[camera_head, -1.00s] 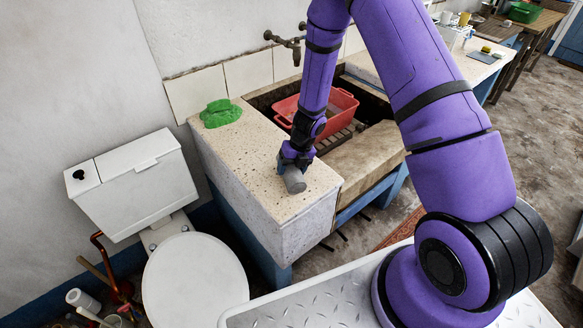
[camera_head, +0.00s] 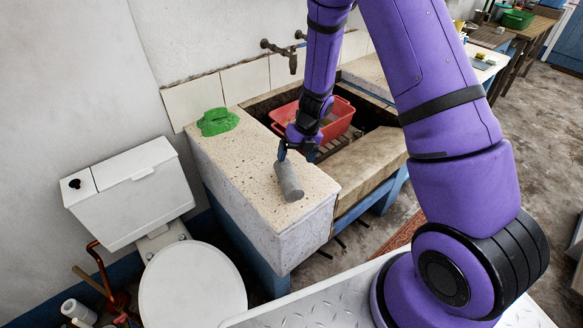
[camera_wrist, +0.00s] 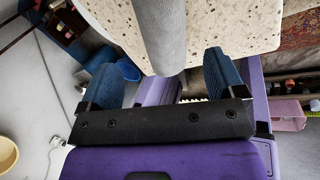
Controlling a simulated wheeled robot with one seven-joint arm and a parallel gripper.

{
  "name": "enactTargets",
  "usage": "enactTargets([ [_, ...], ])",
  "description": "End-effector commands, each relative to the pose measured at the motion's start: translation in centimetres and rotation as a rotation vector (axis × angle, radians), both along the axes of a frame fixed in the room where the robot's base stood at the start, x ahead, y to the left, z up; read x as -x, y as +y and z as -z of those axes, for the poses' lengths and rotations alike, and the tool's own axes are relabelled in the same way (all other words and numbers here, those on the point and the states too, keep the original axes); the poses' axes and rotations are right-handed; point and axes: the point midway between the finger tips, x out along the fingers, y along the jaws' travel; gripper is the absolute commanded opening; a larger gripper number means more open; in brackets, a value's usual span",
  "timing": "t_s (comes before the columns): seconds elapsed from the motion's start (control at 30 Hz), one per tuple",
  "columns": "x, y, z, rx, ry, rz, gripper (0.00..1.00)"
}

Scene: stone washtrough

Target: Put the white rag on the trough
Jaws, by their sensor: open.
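A grey, rolled-up cylinder (camera_head: 289,182), probably the white rag, lies on the speckled stone top of the trough (camera_head: 235,160), near its front right corner. No other white rag shows. My gripper (camera_head: 296,150) is just behind and above the roll's far end, open and empty. In the wrist view, the roll (camera_wrist: 160,30) lies on the speckled top (camera_wrist: 240,25), in line with the gap between my two blue fingers (camera_wrist: 159,62). The fingers stand apart from it on both sides.
A green crumpled cloth (camera_head: 217,121) lies at the back left of the stone top. A red basin (camera_head: 335,119) sits in the trough's hollow, behind my gripper. Taps (camera_head: 285,48) stick out of the wall. A white toilet (camera_head: 190,285) stands at the left.

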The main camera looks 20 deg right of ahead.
Motion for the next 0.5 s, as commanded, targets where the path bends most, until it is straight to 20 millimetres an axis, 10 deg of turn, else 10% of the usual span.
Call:
enactTargets([
  [0.5,0.1,-1.1,-4.3,-0.002,-0.012,-0.025,0.89],
])
